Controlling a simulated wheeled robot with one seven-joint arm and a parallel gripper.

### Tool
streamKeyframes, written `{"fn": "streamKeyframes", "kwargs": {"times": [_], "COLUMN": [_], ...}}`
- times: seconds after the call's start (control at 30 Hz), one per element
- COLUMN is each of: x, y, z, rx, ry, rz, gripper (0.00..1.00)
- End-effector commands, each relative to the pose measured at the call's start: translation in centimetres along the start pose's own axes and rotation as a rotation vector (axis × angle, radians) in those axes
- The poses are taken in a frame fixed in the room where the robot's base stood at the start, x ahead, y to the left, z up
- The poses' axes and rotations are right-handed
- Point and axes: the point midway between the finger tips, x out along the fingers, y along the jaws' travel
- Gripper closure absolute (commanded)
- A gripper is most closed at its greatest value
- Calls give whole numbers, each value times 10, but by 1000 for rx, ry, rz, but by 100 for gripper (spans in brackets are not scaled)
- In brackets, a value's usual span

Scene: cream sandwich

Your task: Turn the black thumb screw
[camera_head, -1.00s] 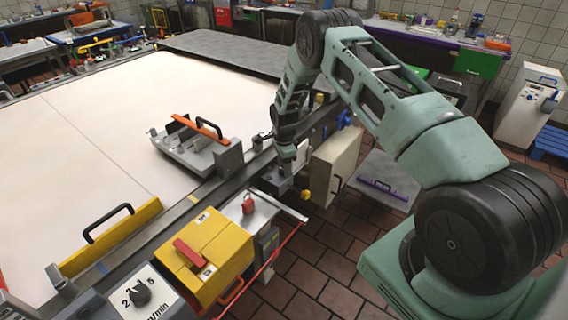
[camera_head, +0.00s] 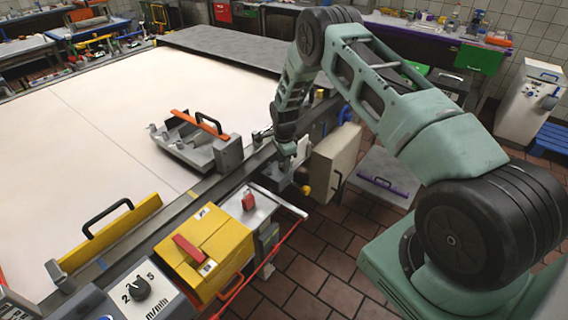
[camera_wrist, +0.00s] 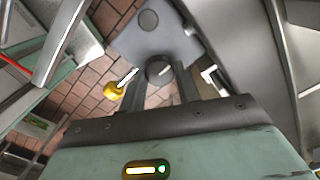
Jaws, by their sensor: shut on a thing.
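The black thumb screw (camera_wrist: 158,72) is a round dark knob with a white mark on its top, seen in the wrist view. It sits at the lower end of a grey metal plate (camera_wrist: 150,42). My gripper (camera_wrist: 172,82) reaches down to it, with its two dark fingers shut on the knob. In the head view my gripper (camera_head: 287,158) is low beside the rail at the machine's edge. The screw is hidden there behind my gripper and cannot be made out.
A yellow knob (camera_wrist: 113,90) on a short rod is close to my fingers, and also shows in the head view (camera_head: 306,190). A cream box (camera_head: 335,160) stands just right of my gripper.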

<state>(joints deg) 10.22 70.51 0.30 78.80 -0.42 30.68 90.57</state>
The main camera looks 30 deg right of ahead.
Motion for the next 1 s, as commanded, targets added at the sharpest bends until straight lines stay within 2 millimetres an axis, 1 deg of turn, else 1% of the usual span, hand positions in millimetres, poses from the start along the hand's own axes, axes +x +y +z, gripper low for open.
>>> {"fn": "streamKeyframes", "kwargs": {"times": [0.03,0.27,1.0], "x": [3,4,2], "y": [-1,-1,-3], "z": [0,0,0], "rx": [-24,-192,-894], "ry": [1,2,3], "rz": [-1,-2,-2], "gripper": [91,91,91]}}
